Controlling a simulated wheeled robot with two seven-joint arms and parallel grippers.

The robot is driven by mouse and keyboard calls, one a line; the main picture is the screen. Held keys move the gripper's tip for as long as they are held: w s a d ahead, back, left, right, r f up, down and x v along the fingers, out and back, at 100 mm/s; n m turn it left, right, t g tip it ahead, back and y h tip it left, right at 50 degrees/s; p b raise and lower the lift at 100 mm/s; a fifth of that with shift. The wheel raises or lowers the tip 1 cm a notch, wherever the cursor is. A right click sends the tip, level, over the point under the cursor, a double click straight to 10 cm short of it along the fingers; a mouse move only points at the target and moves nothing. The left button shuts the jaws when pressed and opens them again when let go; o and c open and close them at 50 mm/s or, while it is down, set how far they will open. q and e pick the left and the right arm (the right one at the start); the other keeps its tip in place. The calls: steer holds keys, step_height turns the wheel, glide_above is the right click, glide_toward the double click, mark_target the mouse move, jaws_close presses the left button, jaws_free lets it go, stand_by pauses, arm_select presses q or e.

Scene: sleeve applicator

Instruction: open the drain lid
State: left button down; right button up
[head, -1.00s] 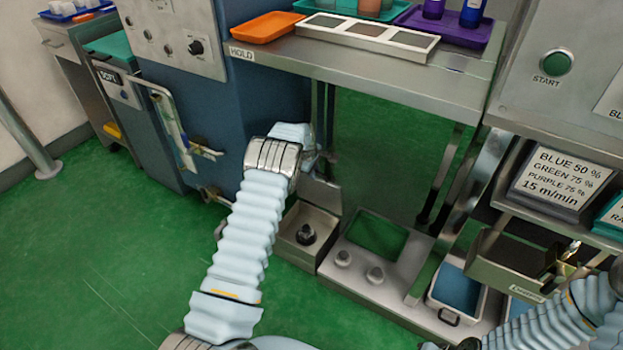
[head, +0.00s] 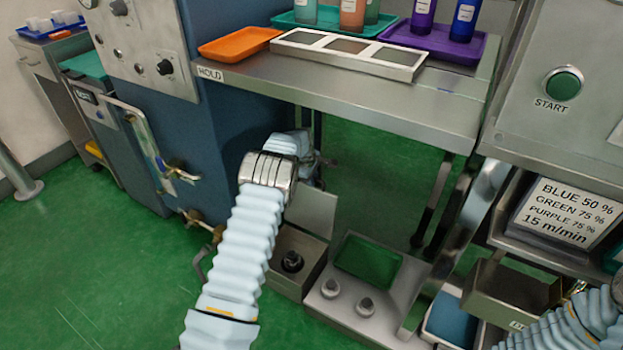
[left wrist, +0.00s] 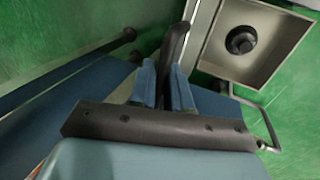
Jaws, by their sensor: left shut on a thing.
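The drain is a low steel box (head: 283,279) on the floor, with a dark round fitting (head: 292,261) inside. Its lid (head: 312,212) is a flat metal plate standing raised at the back edge, leaving the top open. In the left wrist view the open box (left wrist: 262,65) and round fitting (left wrist: 241,40) lie at upper right. There my left gripper (left wrist: 162,75) is shut on a dark curved bar (left wrist: 178,42), which looks like the lid's handle. In the head view my left wrist (head: 268,170) hides the grip. My right forearm shows at lower right, its gripper not seen.
A steel shelf (head: 400,110) with trays hangs above. The blue cabinet (head: 235,110) with brass valves (head: 195,217) is close on the left. Green floor is free at left.

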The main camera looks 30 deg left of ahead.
arm_select(q)
steer(key=c, duration=1.3)
jaws_free()
steer(key=shift+o, duration=0.2)
steer(key=shift+s+f, duration=0.1)
steer(key=v, duration=0.7)
steer(key=shift+r, duration=0.4)
